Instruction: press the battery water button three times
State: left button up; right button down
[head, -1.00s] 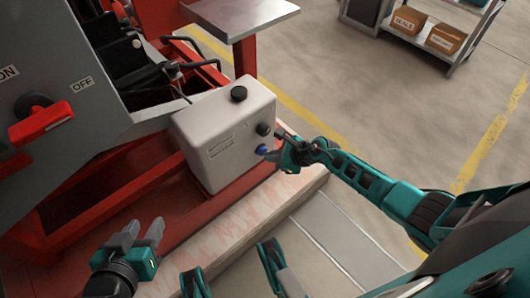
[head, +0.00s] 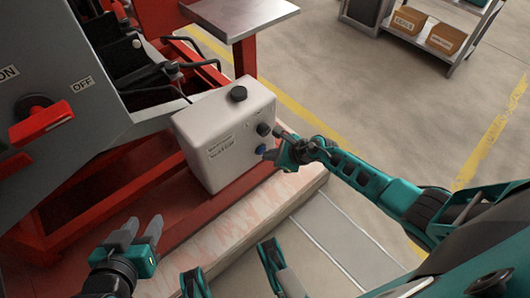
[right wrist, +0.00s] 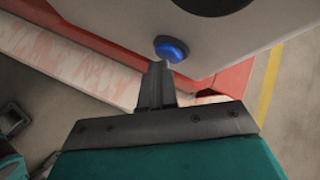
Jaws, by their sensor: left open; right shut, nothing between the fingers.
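The battery water box (head: 225,130) is a white tank with a black cap on top, on the red frame. A blue button (head: 260,149) sits low on its right-hand face, below a round black fitting (head: 263,129). The button also shows in the right wrist view (right wrist: 171,49). My right gripper (head: 272,155) is shut and empty, its fingertips at the blue button; in the right wrist view the tips (right wrist: 159,68) lie just below and left of it. I cannot tell whether they touch. My left gripper (head: 143,226) is open and empty, low at the left, away from the box.
A grey panel with a red ON/OFF handle (head: 42,125) stands at the left. A metal shelf plate (head: 240,15) is above the box. A cart with cardboard boxes (head: 445,39) is at the back right. Open floor lies at the right.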

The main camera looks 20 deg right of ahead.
jog(key=shift+s+d+p, duration=0.2)
jog(key=shift+s, duration=0.35)
jog(key=shift+s+d+p, duration=0.15)
jog(key=shift+s+p, duration=0.05)
jog(key=shift+s, duration=0.35)
jog(key=s, duration=0.1)
jog(key=s+d, duration=0.1)
jog(key=s, duration=0.1)
jog(key=s+p, duration=0.1)
jog(key=shift+s+d, duration=0.35)
dwell(0.7)
dwell(0.9)
jog(key=shift+r, duration=0.1)
dwell(0.4)
